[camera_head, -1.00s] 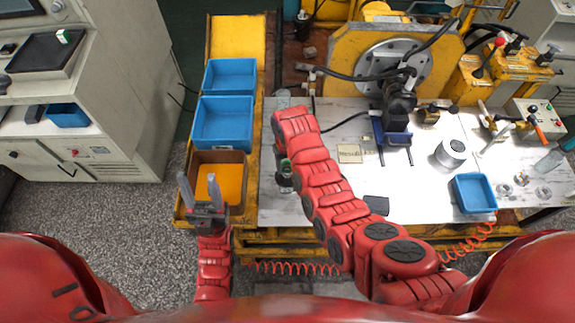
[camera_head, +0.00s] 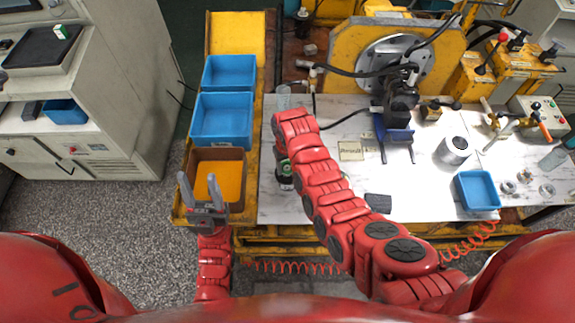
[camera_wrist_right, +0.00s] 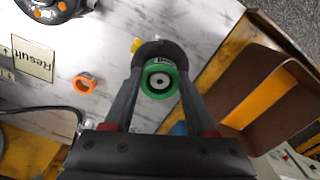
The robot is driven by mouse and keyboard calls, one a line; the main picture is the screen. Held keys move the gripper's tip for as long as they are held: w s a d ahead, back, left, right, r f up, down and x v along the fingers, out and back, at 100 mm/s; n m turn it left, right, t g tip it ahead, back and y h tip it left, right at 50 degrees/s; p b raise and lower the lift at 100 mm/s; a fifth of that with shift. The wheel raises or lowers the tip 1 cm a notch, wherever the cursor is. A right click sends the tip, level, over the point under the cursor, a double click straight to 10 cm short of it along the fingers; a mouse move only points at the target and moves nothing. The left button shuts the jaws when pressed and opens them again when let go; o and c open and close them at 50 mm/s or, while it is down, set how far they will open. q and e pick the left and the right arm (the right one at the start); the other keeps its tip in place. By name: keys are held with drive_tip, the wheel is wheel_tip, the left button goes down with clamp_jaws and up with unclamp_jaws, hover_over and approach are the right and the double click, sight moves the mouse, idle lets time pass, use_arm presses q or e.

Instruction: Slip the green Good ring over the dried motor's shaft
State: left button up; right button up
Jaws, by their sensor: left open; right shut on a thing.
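The green ring (camera_wrist_right: 162,79) sits between the fingertips of my right gripper (camera_wrist_right: 161,72) in the right wrist view. This gripper is shut on it. A pale round part with a dark centre shows inside the ring, and a dark round body (camera_wrist_right: 150,50), apparently the motor, shows behind it. I cannot tell whether the ring is around the shaft or just above it. In the head view, the dark motor (camera_head: 284,182) stands near the table's left edge, partly hidden by my right arm. My left gripper (camera_head: 199,180) is open and empty by the brown bin.
The brown bin (camera_head: 232,156) and two blue bins (camera_head: 221,142) stand left of the table. An orange ring (camera_wrist_right: 86,82) lies on the table near a "Result" card (camera_wrist_right: 35,59). A metal cylinder (camera_head: 456,144) and blue tray (camera_head: 476,207) are at the right.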

drive_tip(key=o, duration=1.4)
drive_tip(key=shift+r+p, duration=1.25)
drive_tip(key=shift+r, duration=1.75)
